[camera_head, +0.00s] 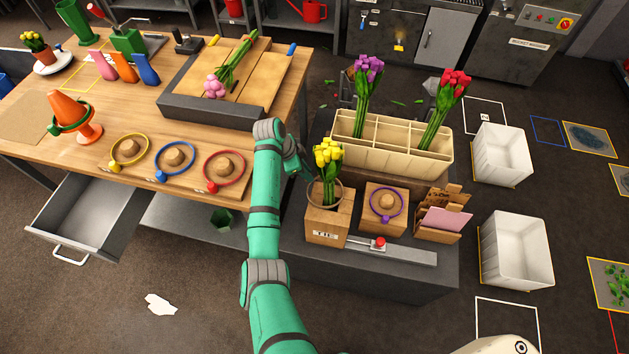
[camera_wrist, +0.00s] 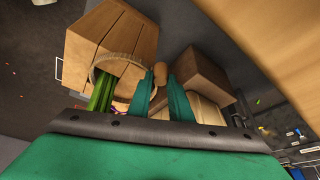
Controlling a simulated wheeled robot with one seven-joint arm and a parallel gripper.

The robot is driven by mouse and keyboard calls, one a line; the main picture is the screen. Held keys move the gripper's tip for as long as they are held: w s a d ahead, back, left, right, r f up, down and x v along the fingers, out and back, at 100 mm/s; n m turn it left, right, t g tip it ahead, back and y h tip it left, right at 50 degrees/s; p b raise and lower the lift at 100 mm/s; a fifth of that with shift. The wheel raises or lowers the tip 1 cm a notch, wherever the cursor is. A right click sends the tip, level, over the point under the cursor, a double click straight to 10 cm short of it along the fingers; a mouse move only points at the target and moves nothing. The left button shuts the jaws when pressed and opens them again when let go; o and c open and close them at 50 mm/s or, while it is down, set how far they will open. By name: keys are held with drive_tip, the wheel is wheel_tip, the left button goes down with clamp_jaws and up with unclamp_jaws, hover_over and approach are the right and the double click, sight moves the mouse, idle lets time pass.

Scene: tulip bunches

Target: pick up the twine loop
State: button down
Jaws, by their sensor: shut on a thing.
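The twine loop (camera_wrist: 160,72) is a thin brown ring with a small tan knob, seen in the wrist view. My gripper (camera_wrist: 160,80) is shut on the knob, with one green finger on each side. The ring is around the green stems (camera_wrist: 100,95) of the yellow tulips (camera_head: 328,153). In the head view the loop (camera_head: 340,187) shows as a brown ring around those stems, above a wooden block (camera_head: 328,228). My gripper is at the left of the tulips there, mostly hidden by my arm. Whether the ring touches the block is unclear.
A purple loop on a block (camera_head: 386,205) and a cardboard holder (camera_head: 445,216) stand to the right. Behind is a cream divided bin (camera_head: 390,154) with purple and red tulips. Yellow (camera_head: 129,149), blue (camera_head: 175,157) and red (camera_head: 224,168) loops lie on the wooden table at left.

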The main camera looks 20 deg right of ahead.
wheel_tip(320, 180, up, 28)
idle(1.0)
drive_tip(key=shift+r, duration=0.1)
drive_tip(key=shift+r, duration=2.15)
